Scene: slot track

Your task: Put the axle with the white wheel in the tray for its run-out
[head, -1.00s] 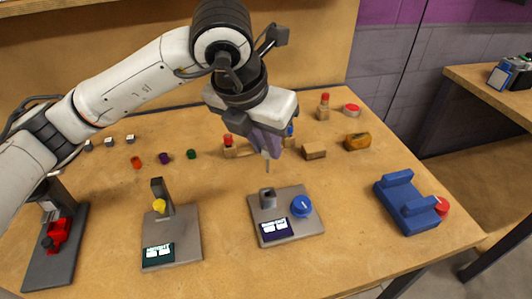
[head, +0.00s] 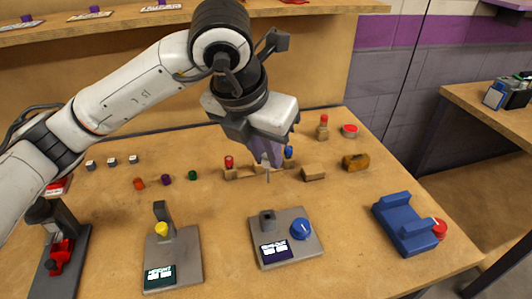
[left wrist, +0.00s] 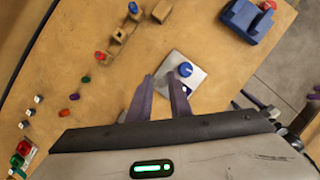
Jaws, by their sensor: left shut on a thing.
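My left gripper (head: 264,157) is shut on a small pale piece with a thin grey pin (head: 267,175) pointing down, which looks like the axle with the white wheel. It hangs above the table, behind the grey run-out gauge (head: 300,251) with its dark socket (head: 267,219) and blue knob (head: 301,229). In the left wrist view the two purple fingers (left wrist: 160,92) point towards this gauge (left wrist: 191,73); the held piece is not clear there. I cannot make out a tray for sure. My right gripper is not in view.
A height gauge (head: 178,260) with a yellow knob stands left, a red-and-black device (head: 62,250) further left. A blue cradle (head: 403,225) and red button (head: 439,229) are right. Wooden blocks (head: 313,172) lie behind. A shelf (head: 320,8) with cards runs along the back.

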